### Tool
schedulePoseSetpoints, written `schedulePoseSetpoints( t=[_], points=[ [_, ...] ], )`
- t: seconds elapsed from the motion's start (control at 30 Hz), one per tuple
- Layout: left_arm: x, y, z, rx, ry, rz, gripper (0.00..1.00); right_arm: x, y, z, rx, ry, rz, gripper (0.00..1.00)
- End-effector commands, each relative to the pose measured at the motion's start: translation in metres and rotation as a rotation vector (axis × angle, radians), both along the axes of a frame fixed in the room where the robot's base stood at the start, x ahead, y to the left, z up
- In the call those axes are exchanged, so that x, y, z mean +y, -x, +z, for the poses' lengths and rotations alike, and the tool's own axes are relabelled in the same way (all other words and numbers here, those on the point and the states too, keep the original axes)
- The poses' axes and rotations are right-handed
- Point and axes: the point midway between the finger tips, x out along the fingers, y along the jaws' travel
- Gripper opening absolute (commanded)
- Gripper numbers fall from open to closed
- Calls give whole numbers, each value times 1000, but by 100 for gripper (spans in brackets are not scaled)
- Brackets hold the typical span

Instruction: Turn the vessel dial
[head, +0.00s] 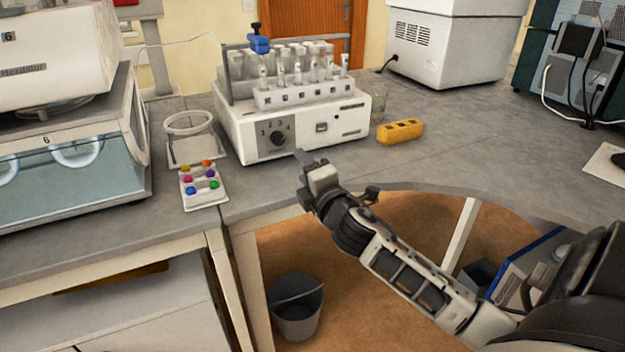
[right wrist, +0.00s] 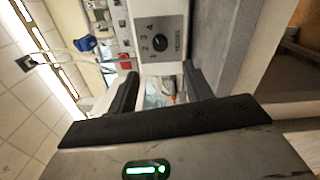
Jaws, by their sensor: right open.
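The vessel dial (head: 279,138) is a round black knob on the grey front panel of a white machine (head: 345,128), with numbers around it. The dial also shows in the right wrist view (right wrist: 160,43), where the picture is turned on its side. My right gripper (head: 308,163) is in front of the machine, a little below and to the right of the dial, apart from it. In the right wrist view its two dark fingers (right wrist: 161,82) are spread with nothing gripped, and the dial lies beyond their tips. My left gripper is not in view.
A rack of tubes (head: 292,95) stands on the machine. A yellow block (head: 400,131) is to its right. A white tray with coloured caps (head: 201,195) and a ring stand (head: 190,152) are to its left. The bench's curved edge (head: 440,187) runs near my right arm.

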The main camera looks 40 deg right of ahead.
Motion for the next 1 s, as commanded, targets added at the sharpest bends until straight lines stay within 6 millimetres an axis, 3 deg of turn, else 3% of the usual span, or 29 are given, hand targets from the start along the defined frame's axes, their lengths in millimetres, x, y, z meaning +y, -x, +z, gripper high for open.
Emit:
schedulePoseSetpoints(
  t=[0.1, 0.3, 0.87, 1.0],
  points=[
    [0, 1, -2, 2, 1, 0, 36, 5, 19, -1, 1, -1, 1, 51],
    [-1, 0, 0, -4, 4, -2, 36, 8, 33, 0, 0, -1, -1, 51],
    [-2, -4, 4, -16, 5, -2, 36, 8, 34, 0, 0, -2, 0, 51],
    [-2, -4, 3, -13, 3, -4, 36, 20, 40, -23, 36, -99, 18, 51]
  ],
)
